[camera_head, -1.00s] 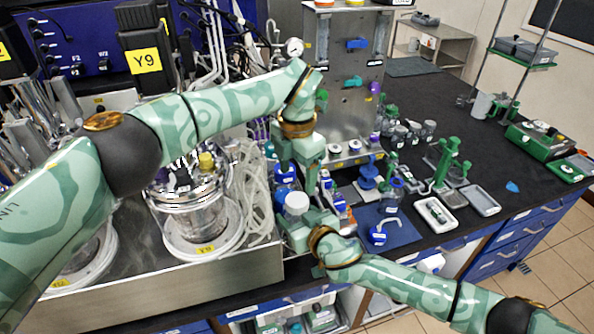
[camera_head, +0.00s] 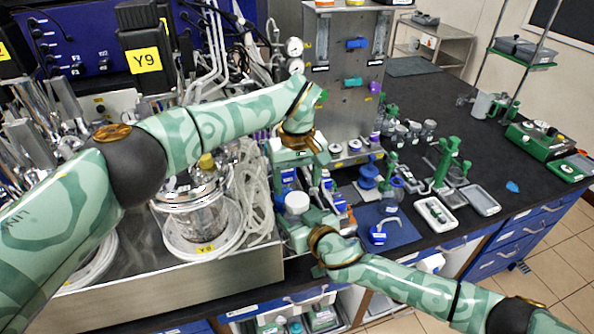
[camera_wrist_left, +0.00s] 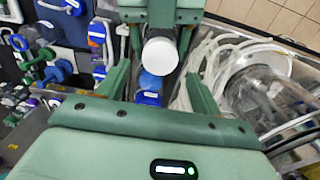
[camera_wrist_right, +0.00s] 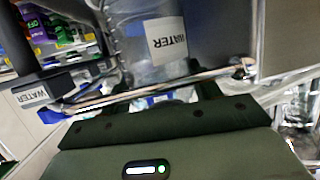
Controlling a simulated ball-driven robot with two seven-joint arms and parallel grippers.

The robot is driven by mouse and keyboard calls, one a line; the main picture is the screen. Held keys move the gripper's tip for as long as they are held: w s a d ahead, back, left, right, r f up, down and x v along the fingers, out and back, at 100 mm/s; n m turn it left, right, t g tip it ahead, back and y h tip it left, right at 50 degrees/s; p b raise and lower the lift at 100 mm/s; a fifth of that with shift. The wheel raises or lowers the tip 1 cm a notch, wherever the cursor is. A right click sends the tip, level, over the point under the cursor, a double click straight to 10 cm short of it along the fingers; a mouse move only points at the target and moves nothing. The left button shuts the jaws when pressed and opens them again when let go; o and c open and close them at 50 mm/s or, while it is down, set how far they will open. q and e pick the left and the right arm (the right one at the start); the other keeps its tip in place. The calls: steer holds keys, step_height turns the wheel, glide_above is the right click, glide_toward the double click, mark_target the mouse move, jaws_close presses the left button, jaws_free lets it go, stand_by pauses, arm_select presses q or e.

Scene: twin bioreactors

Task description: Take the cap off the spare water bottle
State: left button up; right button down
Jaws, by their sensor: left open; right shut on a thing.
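The spare water bottle's white cap (camera_head: 297,203) faces up beside my right gripper (camera_head: 299,232), which is shut on the bottle. In the right wrist view the clear bottle (camera_wrist_right: 140,60) shows a WATER label; its lower part is hidden by my gripper. My left gripper (camera_head: 300,182) is open and points down above the cap. In the left wrist view the white cap (camera_wrist_left: 160,55) lies between the lines of my left fingers (camera_wrist_left: 156,76), apparently just beyond the tips. Whether they touch it I cannot tell.
Glass reactor vessels (camera_head: 200,225) and coiled white tubing (camera_head: 257,190) stand close on the left. Blue-capped bottles (camera_wrist_left: 148,90) are close by the cap. A blue mat (camera_head: 402,232) lies to the right. The dark bench is freer at the far right.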

mark_target(297, 199)
arm_select(q)
step_height(297, 199, down, 6)
steer(key=shift+r, duration=0.25)
